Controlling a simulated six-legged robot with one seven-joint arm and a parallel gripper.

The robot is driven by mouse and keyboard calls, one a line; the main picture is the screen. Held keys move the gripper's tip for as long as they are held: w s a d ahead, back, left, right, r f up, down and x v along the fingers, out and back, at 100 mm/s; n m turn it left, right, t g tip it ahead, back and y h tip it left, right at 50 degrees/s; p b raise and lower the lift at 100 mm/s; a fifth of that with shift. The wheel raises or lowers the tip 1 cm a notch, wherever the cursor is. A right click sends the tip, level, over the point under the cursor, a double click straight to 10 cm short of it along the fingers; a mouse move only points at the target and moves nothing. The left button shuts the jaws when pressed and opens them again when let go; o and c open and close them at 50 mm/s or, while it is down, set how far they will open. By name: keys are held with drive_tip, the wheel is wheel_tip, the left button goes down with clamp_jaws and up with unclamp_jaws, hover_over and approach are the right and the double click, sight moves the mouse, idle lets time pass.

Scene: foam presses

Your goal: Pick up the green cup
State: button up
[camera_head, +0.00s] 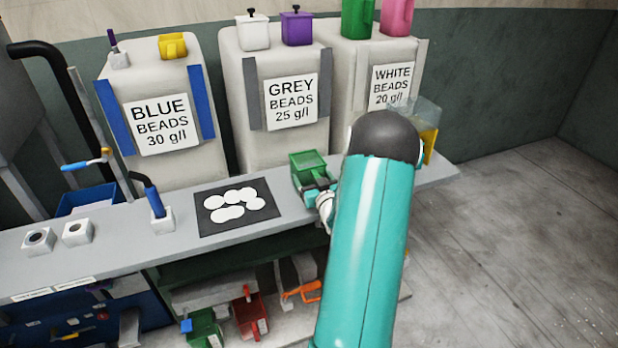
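A green, open-topped, box-shaped cup (308,160) is on the grey bench in front of the grey beads container. My gripper (316,186) is at the near side of this cup, low over the bench. The gripper's dark fingers overlap the cup's front in the picture. My teal arm hides part of the gripper, and the fingertips are too small to show whether they close on the cup. Another green cup (357,18) stands on top of the white beads container. A green scoop-like bin (204,328) sits on the lower shelf.
A black mat (208,221) with several white discs lies left of my gripper. Blue (160,85), grey (272,65) and white (345,75) bead containers line the back of the bench. A clear and yellow box (428,128) stands behind my arm. Floor at right is clear.

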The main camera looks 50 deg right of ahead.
drive_tip(key=shift+c, duration=1.1)
drive_tip(key=shift+r, duration=0.15)
